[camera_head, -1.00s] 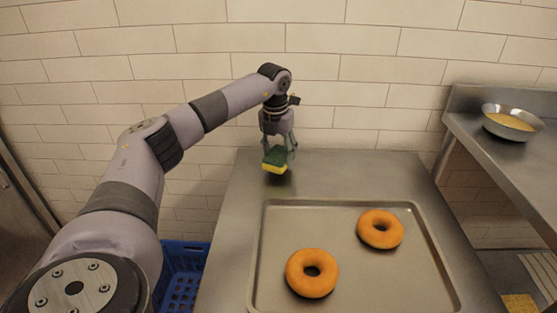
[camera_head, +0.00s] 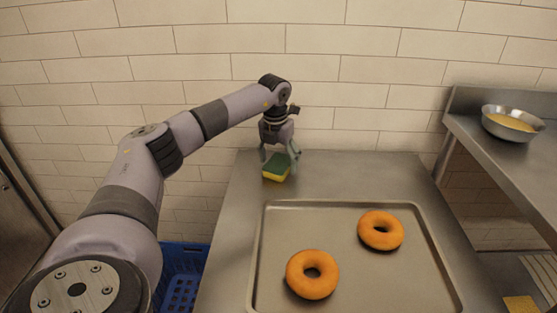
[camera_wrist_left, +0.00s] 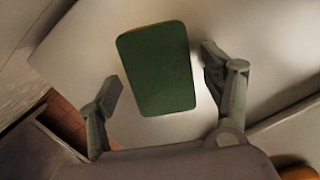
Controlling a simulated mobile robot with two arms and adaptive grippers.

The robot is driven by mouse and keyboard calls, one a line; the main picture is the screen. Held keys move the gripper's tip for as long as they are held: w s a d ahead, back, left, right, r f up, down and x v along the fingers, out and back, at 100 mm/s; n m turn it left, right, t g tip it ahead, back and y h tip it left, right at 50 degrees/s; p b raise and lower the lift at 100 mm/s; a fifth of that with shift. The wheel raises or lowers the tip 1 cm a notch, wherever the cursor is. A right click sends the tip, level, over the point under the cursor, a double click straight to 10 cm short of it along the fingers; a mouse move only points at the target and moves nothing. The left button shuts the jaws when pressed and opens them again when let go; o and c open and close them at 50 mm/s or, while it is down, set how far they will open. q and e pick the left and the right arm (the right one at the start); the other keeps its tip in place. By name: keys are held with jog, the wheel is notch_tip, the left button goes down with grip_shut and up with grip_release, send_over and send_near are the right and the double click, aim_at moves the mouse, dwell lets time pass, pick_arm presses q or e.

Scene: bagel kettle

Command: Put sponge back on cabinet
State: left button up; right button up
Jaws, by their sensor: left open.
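The sponge (camera_head: 276,170), green on top and yellow below, sits on the steel cabinet top (camera_head: 340,175) near its back left part. My left gripper (camera_head: 280,163) is open just above and around the sponge, pointing down. In the left wrist view the sponge's green face (camera_wrist_left: 158,68) lies between the two spread fingers (camera_wrist_left: 162,88), with a gap on each side. My right gripper is in neither view.
A metal tray (camera_head: 350,211) with two orange-brown bagels (camera_head: 312,274) (camera_head: 380,230) fills the front of the cabinet top. A steel shelf at the right holds a bowl (camera_head: 512,122) of yellow contents. A blue crate (camera_head: 181,290) stands low at the left.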

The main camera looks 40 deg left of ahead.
aim_at(277, 165)
pick_arm(q)
jog(key=shift+r, duration=0.4)
notch_tip(277, 165, up, 11)
jog(key=s+p, duration=0.1)
jog(key=p, duration=0.1)
jog(key=shift+s+d+r, duration=0.15)
jog(key=shift+d+r, duration=0.05)
jog(key=shift+d, duration=0.05)
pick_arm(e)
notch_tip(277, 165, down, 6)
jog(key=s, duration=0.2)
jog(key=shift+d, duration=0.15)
